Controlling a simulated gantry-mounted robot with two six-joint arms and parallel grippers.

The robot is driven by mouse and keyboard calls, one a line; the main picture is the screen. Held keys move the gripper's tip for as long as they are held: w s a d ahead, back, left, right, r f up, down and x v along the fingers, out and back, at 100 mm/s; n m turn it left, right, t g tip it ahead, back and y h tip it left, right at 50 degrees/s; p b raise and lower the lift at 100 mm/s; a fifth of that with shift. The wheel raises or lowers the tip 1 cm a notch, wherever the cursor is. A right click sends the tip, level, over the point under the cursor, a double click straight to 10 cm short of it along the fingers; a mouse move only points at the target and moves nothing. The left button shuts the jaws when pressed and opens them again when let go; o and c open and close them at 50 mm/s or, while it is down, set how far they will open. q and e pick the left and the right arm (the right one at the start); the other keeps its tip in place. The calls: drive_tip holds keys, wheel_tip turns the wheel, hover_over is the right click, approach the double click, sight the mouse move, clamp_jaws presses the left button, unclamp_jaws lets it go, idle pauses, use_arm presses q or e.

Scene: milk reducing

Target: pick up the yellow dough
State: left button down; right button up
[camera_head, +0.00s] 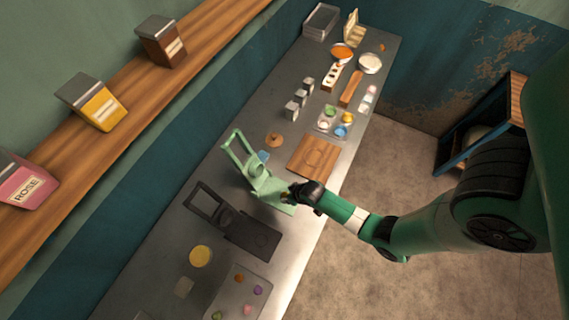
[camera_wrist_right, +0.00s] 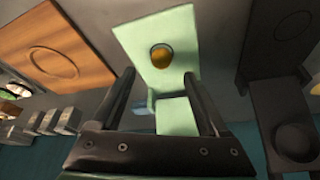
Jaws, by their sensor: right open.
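The yellow dough (camera_wrist_right: 162,57) shows in the right wrist view as a small rounded orange-yellow lump. It appears to sit in the round recess of the light green press (camera_wrist_right: 165,25), whose hinged frame stands raised in the head view (camera_head: 237,150). My right gripper (camera_wrist_right: 162,90) is open, with its two black fingers spread on either side of the view and nothing between them touching the dough. In the head view my right gripper (camera_head: 291,192) is at the press's front plate and mostly covers the dough. My left gripper is not in view.
A dark press (camera_head: 250,238) stands beside the green one, and a wooden board (camera_head: 313,172) on the other side. A tray with small coloured pieces (camera_head: 228,296), a yellow disc (camera_head: 201,256) and a tray of coloured bowls (camera_head: 323,132) are on the counter.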

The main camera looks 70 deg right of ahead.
sight(285, 195)
drive_tip(key=shift+w+d+f, duration=0.1)
drive_tip(key=shift+w+f, duration=0.1)
drive_tip(key=shift+f, duration=0.5)
drive_tip(key=shift+r, duration=0.1)
drive_tip(key=b+x, duration=0.2)
drive_tip(key=x, duration=0.2)
drive_tip(key=shift+w+b, duration=0.1)
drive_tip(key=shift+b, duration=0.25)
drive_tip(key=shift+w+f, duration=0.2)
drive_tip(key=shift+f, duration=0.35)
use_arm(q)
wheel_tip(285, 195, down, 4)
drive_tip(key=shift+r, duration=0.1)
use_arm(e)
drive_tip(key=shift+r, duration=0.1)
clamp_jaws()
